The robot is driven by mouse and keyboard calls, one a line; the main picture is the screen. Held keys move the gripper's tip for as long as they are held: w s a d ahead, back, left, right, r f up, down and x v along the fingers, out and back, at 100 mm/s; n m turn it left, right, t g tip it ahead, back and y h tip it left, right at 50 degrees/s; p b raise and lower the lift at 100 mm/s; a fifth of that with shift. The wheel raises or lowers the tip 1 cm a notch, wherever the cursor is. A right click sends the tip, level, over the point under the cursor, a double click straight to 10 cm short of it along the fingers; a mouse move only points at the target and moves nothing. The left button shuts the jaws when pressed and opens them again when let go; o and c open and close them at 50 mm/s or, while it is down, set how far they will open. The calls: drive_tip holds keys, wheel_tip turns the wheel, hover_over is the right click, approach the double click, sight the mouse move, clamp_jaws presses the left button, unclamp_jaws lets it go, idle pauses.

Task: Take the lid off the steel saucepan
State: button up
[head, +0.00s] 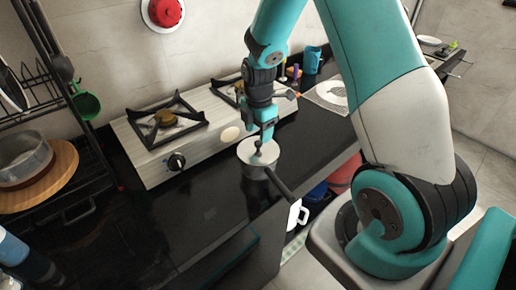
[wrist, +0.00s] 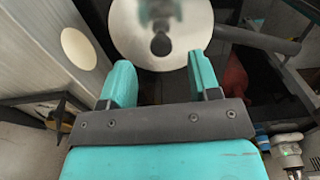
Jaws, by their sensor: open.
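The steel saucepan (head: 250,171) stands on the black counter in front of the stove, its dark handle (head: 279,185) pointing toward the front right. Its pale lid (head: 268,154) is on top, with a dark knob (head: 257,145) in the middle. In the wrist view the round lid (wrist: 124,33) fills the top middle, with the knob (wrist: 161,44) just beyond the fingertips and the handle (wrist: 255,39) running right. My gripper (wrist: 160,75) is open and empty; in the head view my gripper (head: 263,136) is directly over the lid. Contact with the knob cannot be told.
A two-burner stove (head: 195,130) lies behind and left of the pan. A dish rack (head: 75,150) with a pot (head: 24,160) stands at the left.

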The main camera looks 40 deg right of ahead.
sight(258, 147)
drive_tip(key=shift+d+f+p, duration=0.1)
drive_tip(key=shift+f+p, duration=0.9)
drive_tip(key=shift+f, duration=1.5)
drive_tip(key=c, duration=1)
